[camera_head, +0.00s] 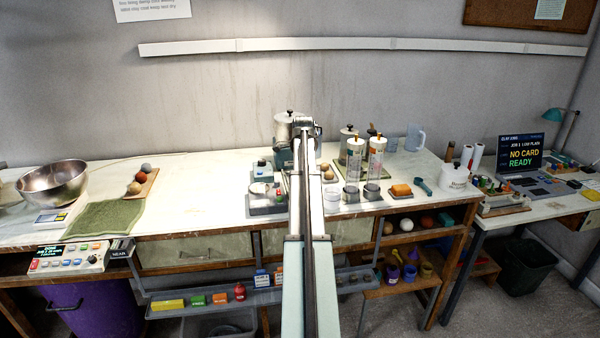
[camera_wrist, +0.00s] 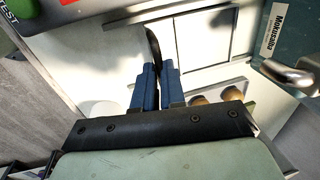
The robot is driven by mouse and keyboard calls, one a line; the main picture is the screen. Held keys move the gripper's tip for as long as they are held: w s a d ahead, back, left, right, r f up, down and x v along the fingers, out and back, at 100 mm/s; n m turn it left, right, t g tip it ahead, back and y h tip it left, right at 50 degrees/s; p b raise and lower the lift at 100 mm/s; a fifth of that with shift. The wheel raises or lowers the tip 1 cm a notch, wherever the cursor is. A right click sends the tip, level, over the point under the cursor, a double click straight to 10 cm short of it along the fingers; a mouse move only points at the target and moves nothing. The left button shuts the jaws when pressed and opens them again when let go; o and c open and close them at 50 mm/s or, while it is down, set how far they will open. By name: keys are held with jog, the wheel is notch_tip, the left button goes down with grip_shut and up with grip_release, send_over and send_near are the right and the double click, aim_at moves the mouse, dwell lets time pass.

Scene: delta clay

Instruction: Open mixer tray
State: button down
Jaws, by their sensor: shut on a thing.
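The mixer (camera_head: 284,158) stands at the back of the bench, left of my arm. It is a teal-grey machine with a metal canister on top, and my arm hides part of it. In the wrist view my gripper (camera_wrist: 160,68) has its two blue fingers close together on a dark, curved handle (camera_wrist: 153,42). The handle stands against a pale panel with dark seams, which may be the mixer tray. I cannot tell how far the tray is open. The fingertips are hidden behind my arm in the head view.
A teal housing with a name label (camera_wrist: 278,32) and a metal lever (camera_wrist: 290,72) are close on the right in the wrist view. Clear cylinders (camera_head: 375,160) stand right of my arm. A steel bowl (camera_head: 52,185) and green mat (camera_head: 103,218) are on the left.

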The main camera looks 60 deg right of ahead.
jog(key=s+a, duration=0.5)
jog(key=shift+s+a, duration=0.15)
jog(key=shift+s, duration=0.05)
jog(key=c, duration=1.2)
grip_release()
jog(key=shift+w, duration=0.1)
notch_tip(320, 180, up, 14)
jog(key=s+a, duration=0.1)
jog(key=s, duration=0.1)
jog(key=shift+a+f, duration=0.25)
jog(key=shift+a, duration=0.15)
jog(key=shift+w, duration=0.1)
